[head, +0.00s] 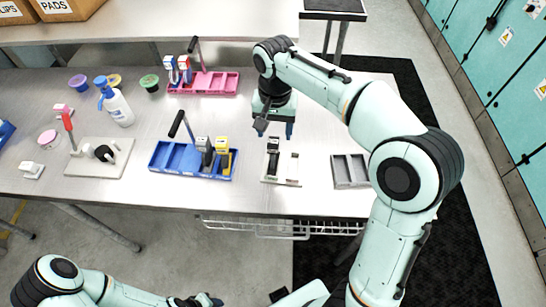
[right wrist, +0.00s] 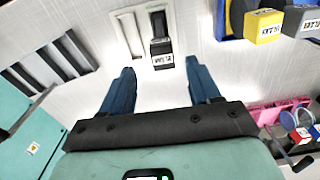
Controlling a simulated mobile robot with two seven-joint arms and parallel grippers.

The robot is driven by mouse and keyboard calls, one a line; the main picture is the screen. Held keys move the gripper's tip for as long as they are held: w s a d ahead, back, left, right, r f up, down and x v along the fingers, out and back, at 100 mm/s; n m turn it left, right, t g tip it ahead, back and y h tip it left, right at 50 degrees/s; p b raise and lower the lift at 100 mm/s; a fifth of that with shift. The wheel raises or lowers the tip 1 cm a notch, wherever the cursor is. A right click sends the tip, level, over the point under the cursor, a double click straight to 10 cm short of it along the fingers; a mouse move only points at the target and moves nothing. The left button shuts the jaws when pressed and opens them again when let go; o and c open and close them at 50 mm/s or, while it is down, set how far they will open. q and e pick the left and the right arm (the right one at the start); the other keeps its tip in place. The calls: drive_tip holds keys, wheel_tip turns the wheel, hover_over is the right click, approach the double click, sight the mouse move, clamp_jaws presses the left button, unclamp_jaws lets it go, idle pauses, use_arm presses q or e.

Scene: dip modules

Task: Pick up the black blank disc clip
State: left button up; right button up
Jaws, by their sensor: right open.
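A dark clip with a white printed label stands in one slot of a pale two-slot holder (head: 295,168). The clip (head: 273,147) also shows in the right wrist view (right wrist: 161,48), beside the empty slot of the holder (right wrist: 127,35). My right gripper (head: 274,130) is open and empty, above and just behind the clip in the head view. In the right wrist view its blue fingers (right wrist: 161,88) are spread, with the clip beyond the gap between them. My left gripper (head: 207,299) is at the bottom edge, too partly shown to read.
A blue tray (head: 168,155) holding grey and yellow clips stands left of the holder. An empty grey tray (head: 350,171) stands to its right. A pink tray (head: 215,80) is farther back. A white board (head: 85,168), bottle (head: 118,107) and small tubs are at the left.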

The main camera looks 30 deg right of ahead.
sight(273, 141)
drive_tip(key=shift+w+f, duration=0.2)
drive_tip(key=shift+f, duration=1.05)
wheel_tip(273, 141, down, 5)
drive_tip(key=shift+s+a+r+b, duration=0.1)
drive_tip(key=shift+a+b, duration=0.05)
drive_tip(key=shift+b, duration=0.25)
clamp_jaws()
